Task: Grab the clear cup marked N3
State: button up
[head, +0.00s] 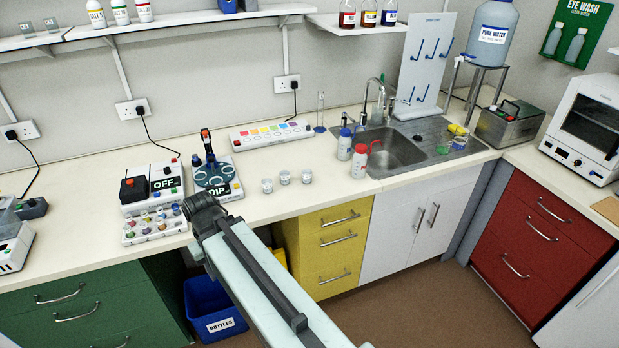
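Three small clear cups stand in a loose row on the cream worktop: a left cup (267,185), a middle cup (284,177) and a right cup (306,176). All look upright. Any marks on them are too small to read, so I cannot tell which is N3. My gripper (200,204), at the dark end of my arm, is at the worktop's front edge, to the left of the cups and apart from them. Its fingers cannot be made out, so I cannot tell whether it is open or shut.
A dark round DIP device (213,173) and a box marked OFF (165,184) stand left of the cups. A colour-chart strip (271,134) lies behind them. Red-capped (359,163) and blue-capped (344,146) bottles stand to the right, by the sink (392,150). Worktop around the cups is clear.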

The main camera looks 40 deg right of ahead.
aim_at(307, 173)
jog(key=i, duration=1.45)
jog(key=u, duration=0.05)
